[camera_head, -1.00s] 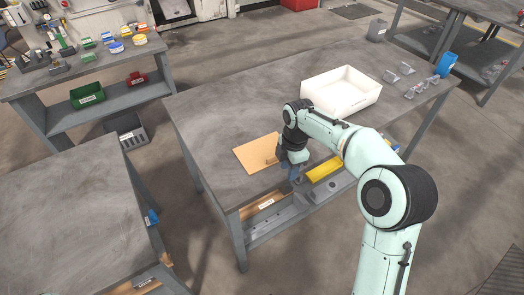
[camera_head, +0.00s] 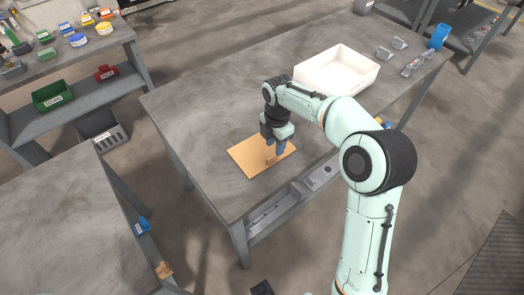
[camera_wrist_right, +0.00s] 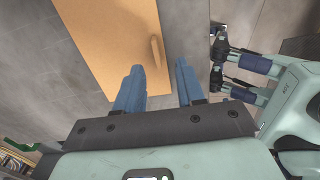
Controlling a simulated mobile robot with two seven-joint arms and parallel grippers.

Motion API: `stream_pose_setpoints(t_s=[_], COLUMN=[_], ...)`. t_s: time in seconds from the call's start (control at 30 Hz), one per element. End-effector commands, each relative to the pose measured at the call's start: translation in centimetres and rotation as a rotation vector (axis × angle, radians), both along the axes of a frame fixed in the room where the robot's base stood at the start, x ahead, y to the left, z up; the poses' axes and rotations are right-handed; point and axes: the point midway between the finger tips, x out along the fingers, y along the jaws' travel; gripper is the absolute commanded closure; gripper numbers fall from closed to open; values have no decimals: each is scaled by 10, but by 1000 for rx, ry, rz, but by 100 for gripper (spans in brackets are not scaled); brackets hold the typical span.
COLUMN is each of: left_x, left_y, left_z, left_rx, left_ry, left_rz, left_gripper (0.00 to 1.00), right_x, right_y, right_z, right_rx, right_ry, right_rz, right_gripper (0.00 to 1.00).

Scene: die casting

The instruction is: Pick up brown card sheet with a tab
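The brown card sheet (camera_head: 244,161) lies flat on the near part of the large grey table. Its small raised tab (camera_head: 270,158) is near its right side. In the right wrist view the card (camera_wrist_right: 105,35) is at top left, with the tab (camera_wrist_right: 156,50) standing at its right edge. My right gripper (camera_head: 276,150) is pointed down over the card by the tab. Its blue fingers are apart and empty in the wrist view (camera_wrist_right: 159,78), with the tab ahead of the gap between them. Whether they touch the card is unclear. My left gripper is not identifiable.
A white open box (camera_head: 337,72) stands farther back on the table (camera_head: 190,110). Several metal parts (camera_head: 408,66) and a blue container (camera_head: 438,37) are at the far right end. The table left of the card is clear. Another grey table (camera_head: 60,220) stands at left.

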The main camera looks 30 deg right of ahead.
Motion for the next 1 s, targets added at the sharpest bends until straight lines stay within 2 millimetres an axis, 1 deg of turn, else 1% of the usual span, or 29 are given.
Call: stream_pose_setpoints(t_s=[0.03, 0.17, 0.4, 0.5, 0.77, 0.8, 0.87, 0.9, 1.0], left_x=[0, 0, -1, -1, -1, -1, -1, -1, -1], left_y=[0, 0, 0, 0, 0, 0, 0, 0, 0], left_z=[-1, -2, -5, -6, -6, -6, -6, -6, -6], left_rx=[0, 0, 0, 0, 0, 0, 0, 0, 0], left_ry=[0, 0, 1, 1, 1, 1, 1, 1, 1], left_rz=[0, 0, 0, 0, 0, 0, 0, 0, 0], left_gripper=[57, 57, 57, 57, 57, 57, 57, 57, 57], right_x=[0, 0, 4, 5, 5, 5, 5, 5, 5], right_y=[0, 0, 4, 4, 4, 4, 4, 4, 4], right_z=[-5, -12, -47, -57, -59, -59, -59, -59, -59], right_rx=[0, 0, 0, 0, 0, 0, 0, 0, 0], right_ry=[2, 2, 3, 2, 0, 0, 0, 0, -1], right_rz=[0, 0, -1, -1, -1, -1, -1, -1, -1], right_gripper=[62, 62, 62, 62, 62, 68, 88, 100, 100])
